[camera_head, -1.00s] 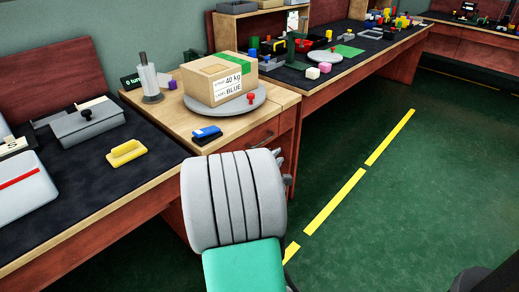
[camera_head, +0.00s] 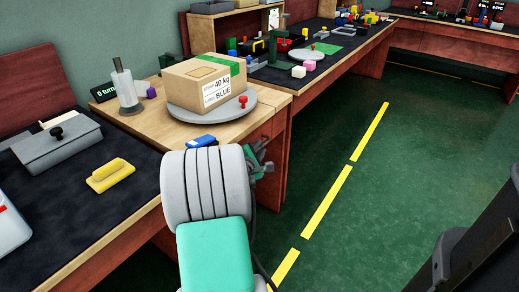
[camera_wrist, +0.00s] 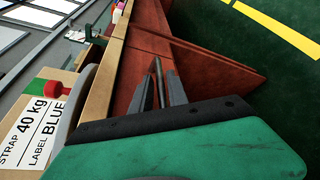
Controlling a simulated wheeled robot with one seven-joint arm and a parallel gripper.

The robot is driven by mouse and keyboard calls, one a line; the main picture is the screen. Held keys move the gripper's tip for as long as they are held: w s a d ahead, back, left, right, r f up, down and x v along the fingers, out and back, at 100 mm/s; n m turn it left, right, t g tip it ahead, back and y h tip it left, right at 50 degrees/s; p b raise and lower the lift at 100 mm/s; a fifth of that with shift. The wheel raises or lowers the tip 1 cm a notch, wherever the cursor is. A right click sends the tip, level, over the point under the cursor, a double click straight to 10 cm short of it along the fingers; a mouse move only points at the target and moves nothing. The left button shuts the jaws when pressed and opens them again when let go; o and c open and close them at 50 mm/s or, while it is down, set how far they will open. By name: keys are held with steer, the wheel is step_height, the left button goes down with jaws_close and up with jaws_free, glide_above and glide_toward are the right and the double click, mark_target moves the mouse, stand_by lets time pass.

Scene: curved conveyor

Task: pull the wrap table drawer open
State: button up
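The wrap table (camera_head: 170,128) is light wood on top, with reddish panels. Its drawer front (camera_head: 268,131) is below the top's right edge, mostly behind my arm in the head view. My gripper (camera_head: 262,163) is low beside that front. In the wrist view, my gripper's two grey fingers (camera_wrist: 159,82) point toward a reddish panel. A thin dark bar (camera_wrist: 160,68), apparently the drawer handle, lies between them. I cannot tell whether the fingers press on it. No drawer interior shows.
A strapped box (camera_head: 196,86) sits on a round grey turntable (camera_head: 223,117) with a red knob. A blue tool (camera_head: 200,141) is near the table's front edge. A neighbouring bench (camera_head: 330,70) stands beyond. Green floor with a yellow dashed line (camera_head: 327,205) is free at right.

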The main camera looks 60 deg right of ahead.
steer(key=shift+x, duration=1.1)
jaws_close()
stand_by(0.6)
